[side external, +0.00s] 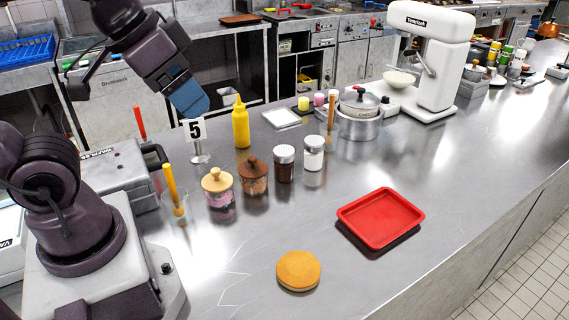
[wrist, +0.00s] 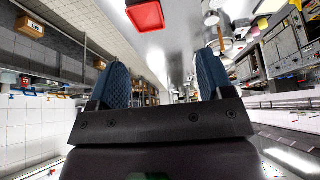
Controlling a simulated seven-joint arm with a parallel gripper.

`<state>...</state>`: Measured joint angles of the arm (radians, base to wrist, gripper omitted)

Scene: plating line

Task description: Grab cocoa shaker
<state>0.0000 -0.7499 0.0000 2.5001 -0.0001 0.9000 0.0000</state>
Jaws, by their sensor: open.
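The cocoa shaker (side external: 284,165) is a clear jar of dark brown powder with a silver lid. It stands upright on the steel counter, in a row of jars left of the middle of the side view. A similar shaker with white contents (side external: 314,154) stands just right of it. My gripper (side external: 193,106) is raised above the counter, up and to the left of the cocoa shaker and well apart from it. In the wrist view its blue ribbed fingers (wrist: 162,80) are spread, with nothing held between them. I cannot make out the cocoa shaker in the wrist view.
Two wooden-lidded jars (side external: 217,190) (side external: 253,177), a yellow bottle (side external: 240,125) and a number 5 stand (side external: 196,132) are left of the shakers. A pot (side external: 359,115) stands behind right. A red tray (side external: 380,217) and a round orange-brown item (side external: 298,271) lie in front, with bare counter between.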

